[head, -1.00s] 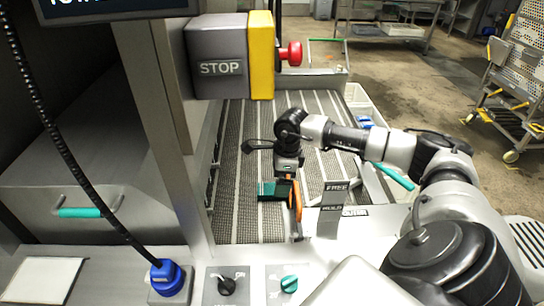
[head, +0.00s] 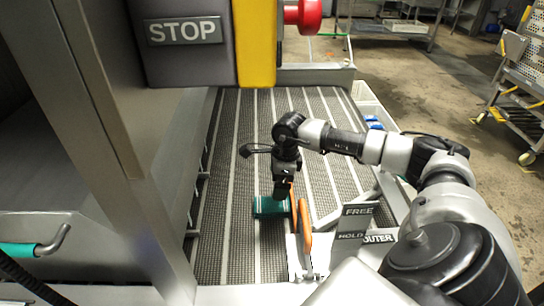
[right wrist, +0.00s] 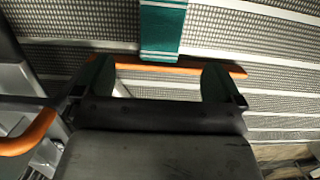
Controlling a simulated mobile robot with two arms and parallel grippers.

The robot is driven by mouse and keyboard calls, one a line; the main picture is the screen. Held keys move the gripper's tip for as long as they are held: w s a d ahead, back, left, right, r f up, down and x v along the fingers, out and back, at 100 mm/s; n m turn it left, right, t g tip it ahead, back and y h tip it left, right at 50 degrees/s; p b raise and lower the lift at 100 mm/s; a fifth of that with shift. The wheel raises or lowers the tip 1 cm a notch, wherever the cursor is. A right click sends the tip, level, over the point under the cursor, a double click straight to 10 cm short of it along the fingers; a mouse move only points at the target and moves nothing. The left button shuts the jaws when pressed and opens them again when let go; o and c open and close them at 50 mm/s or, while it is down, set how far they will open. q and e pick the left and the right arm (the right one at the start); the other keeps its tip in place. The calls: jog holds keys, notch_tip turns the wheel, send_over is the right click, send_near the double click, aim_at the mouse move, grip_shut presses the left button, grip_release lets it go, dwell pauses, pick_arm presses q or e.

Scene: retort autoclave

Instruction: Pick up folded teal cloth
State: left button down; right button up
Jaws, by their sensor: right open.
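The folded teal cloth (head: 268,207) lies on the grey slatted conveyor, left of an orange handle. It also shows at the top of the right wrist view (right wrist: 163,28), with pale stripes near its near end. My right gripper (head: 284,192) is above the belt at the cloth's right end, close to the orange handle. In the right wrist view my right gripper (right wrist: 160,82) is open, its two fingers spread wider than the cloth. The cloth lies beyond the fingertips, not clearly between them. Whether the gripper touches anything is unclear. My left gripper is not in view.
The orange handle (head: 304,230) stands beside the cloth and crosses the right wrist view (right wrist: 180,68) near the fingertips. A FREE/HOLD lever plate (head: 356,222) is to the right. A STOP box (head: 185,40) with a red button overhangs the conveyor (head: 240,130), which is otherwise clear.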

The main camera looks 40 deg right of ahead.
aim_at(272, 203)
jog(key=f, duration=0.6)
jog(key=w+a+f, duration=0.1)
jog(key=f, duration=0.3)
jog(key=shift+w+a+p, duration=0.1)
jog(key=shift+p, duration=0.25)
jog(key=shift+r, duration=0.1)
jog(key=c, duration=1)
